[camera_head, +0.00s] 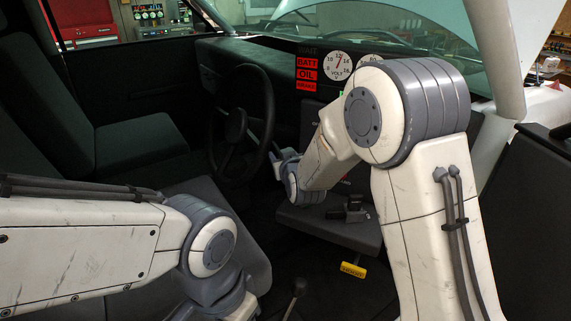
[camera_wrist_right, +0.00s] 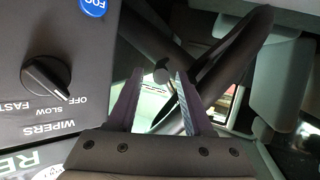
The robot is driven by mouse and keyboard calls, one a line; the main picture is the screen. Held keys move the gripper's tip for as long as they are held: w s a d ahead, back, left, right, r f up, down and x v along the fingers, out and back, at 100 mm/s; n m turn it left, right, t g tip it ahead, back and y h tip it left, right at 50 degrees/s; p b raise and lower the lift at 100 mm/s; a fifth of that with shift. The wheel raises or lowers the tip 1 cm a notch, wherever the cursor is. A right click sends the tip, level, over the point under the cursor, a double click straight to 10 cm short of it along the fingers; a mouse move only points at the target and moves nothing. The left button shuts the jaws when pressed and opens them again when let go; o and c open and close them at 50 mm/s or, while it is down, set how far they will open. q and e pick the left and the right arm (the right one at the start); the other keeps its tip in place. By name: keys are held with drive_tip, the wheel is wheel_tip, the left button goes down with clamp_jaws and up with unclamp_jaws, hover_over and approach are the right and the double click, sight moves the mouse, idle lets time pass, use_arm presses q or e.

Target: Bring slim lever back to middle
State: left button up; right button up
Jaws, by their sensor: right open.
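My right gripper (camera_head: 274,157) is just right of the steering wheel (camera_head: 268,125), seen small in the head view. In the right wrist view the open right gripper (camera_wrist_right: 158,78) has its two fingers apart. A dark, slim stalk with a rounded end (camera_wrist_right: 162,75) shows between or just beyond the fingertips; it looks like the slim lever, but I cannot tell its exact position or whether a finger touches it. The wheel rim (camera_wrist_right: 238,52) crosses behind the right finger. My left arm enters at lower left; its gripper is out of view.
The wiper knob (camera_wrist_right: 46,78) is on a dark panel left of the gripper. Gauges (camera_head: 338,65) and red labelled blocks (camera_head: 306,63) are on the dash. A grey console (camera_head: 325,228) with a yellow tag (camera_head: 353,270) and a floor lever (camera_head: 298,287) are below. Seats fill the left.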

drive_tip(key=b+v, duration=0.1)
drive_tip(key=v, duration=0.5)
drive_tip(key=shift+s, duration=0.15)
idle(1.2)
